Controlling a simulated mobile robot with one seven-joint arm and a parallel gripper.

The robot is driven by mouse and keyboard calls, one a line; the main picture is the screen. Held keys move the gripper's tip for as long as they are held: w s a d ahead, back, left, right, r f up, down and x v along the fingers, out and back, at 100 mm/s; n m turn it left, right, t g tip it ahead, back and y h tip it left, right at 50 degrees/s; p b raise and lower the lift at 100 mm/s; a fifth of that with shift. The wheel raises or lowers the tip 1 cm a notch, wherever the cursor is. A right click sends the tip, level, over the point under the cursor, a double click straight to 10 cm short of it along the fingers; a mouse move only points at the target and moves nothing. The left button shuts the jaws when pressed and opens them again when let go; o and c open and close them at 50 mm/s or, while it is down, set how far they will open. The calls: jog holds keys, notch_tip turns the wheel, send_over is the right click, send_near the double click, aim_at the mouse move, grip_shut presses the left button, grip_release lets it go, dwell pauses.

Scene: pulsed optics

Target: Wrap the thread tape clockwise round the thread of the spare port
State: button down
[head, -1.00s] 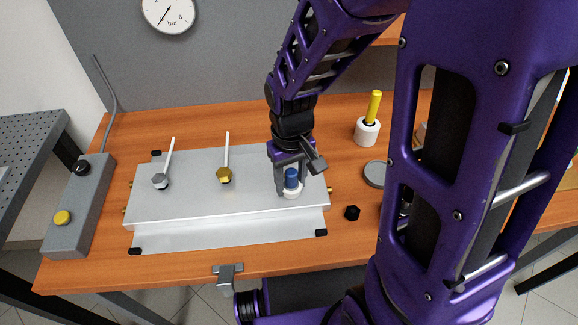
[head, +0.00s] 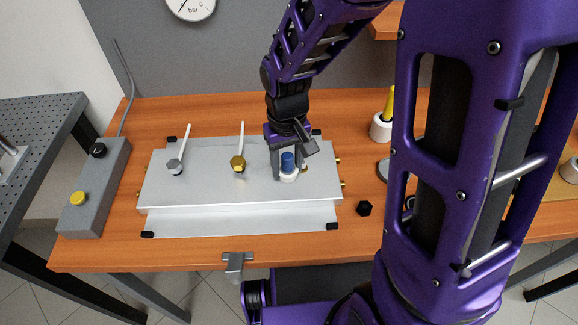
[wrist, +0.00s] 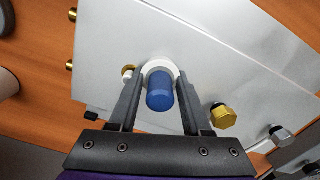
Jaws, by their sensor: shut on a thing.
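My gripper (head: 289,170) is shut on a blue cylindrical grip with a white ring at its lower end, which I take for the thread tape (head: 288,161). In the wrist view the blue grip (wrist: 160,92) stands between the fingers, and the white ring lies beyond it, over the silver plate. A small brass and white fitting (wrist: 128,72), possibly the spare port, shows beside the left finger in the wrist view. In the head view a bit of brass (head: 305,168) shows just right of the ring. I cannot tell whether the tape touches it.
On the silver plate (head: 210,190) stand a grey valve (head: 175,166) and a brass valve (head: 238,164) with white levers. A black cap (head: 364,208) lies right of the plate. A grey box with a yellow button (head: 78,198) is at left. A yellow-handled tool in a white holder (head: 381,127) stands behind.

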jog(key=shift+w+a, duration=0.15)
jog(key=shift+w, duration=0.45)
jog(key=shift+w+a, duration=0.15)
jog(key=shift+w, duration=0.45)
jog(key=shift+r, duration=0.1)
notch_tip(320, 180, up, 6)
jog(key=p, duration=0.5)
